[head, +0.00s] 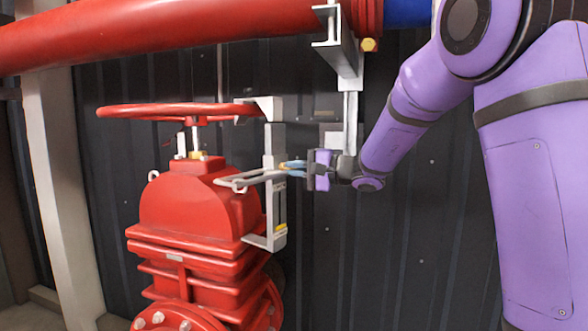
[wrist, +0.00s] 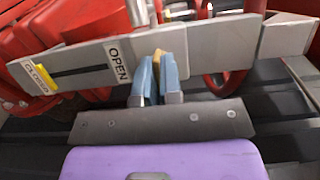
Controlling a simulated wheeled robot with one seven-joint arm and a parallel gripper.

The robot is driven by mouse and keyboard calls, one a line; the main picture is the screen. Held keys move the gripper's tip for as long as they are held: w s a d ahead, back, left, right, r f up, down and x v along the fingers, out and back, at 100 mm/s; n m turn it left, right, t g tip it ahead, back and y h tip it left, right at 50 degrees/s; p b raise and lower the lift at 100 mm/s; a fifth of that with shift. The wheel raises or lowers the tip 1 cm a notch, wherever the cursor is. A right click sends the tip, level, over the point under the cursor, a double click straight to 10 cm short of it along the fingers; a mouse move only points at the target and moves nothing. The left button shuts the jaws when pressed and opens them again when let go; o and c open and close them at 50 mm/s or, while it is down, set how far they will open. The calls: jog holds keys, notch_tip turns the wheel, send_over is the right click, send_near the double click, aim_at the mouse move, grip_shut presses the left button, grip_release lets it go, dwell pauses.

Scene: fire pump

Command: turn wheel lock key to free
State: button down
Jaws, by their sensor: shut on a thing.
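The wheel lock key (wrist: 157,62) seems to be the small tan-yellow piece between my blue fingertips in the wrist view; most of it is hidden by them. My gripper (head: 291,166) is shut on it beside the upright grey plate (head: 275,205); the wrist view shows my gripper (wrist: 157,75) from behind. A grey looped bar (head: 243,181) sticks out left from the plate at the same height, below the red handwheel (head: 165,109). Which way the key is turned I cannot tell.
The plate's slot has OPEN (wrist: 119,66) and CLOSED labels; a yellow pointer (wrist: 43,76) sits at the CLOSED end. The red valve body (head: 190,205) stands left of the plate. A red pipe (head: 170,32) and a grey bracket (head: 345,55) are above. Dark wall panels lie behind.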

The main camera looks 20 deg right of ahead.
jog(key=shift+a+m, duration=0.1)
jog(key=shift+m, duration=0.2)
jog(key=m+t, duration=0.1)
jog(key=m, duration=0.2)
jog(key=shift+m+y, duration=0.4)
jog(key=m+t, duration=0.2)
jog(key=m, duration=0.3)
jog(key=m+t, duration=0.1)
jog(key=m, duration=0.2)
jog(key=m+t, duration=0.1)
jog(key=m, duration=0.1)
jog(key=shift+a+m+h, duration=0.15)
jog(key=shift+m+h, duration=0.25)
jog(key=shift+r+m+t+h, duration=0.1)
jog(key=shift+m+t+h, duration=0.3)
jog(key=shift+m, duration=1.15)
jog(key=shift+m+t+h, duration=0.3)
jog(key=shift+m+t, duration=0.2)
jog(key=shift+m, duration=1.05)
jog(key=c, duration=1.3)
grip_release()
jog(key=shift+c, duration=0.2)
jog(key=shift+o, duration=0.3)
jog(key=shift+a+h, duration=0.15)
jog(key=shift+h, duration=0.15)
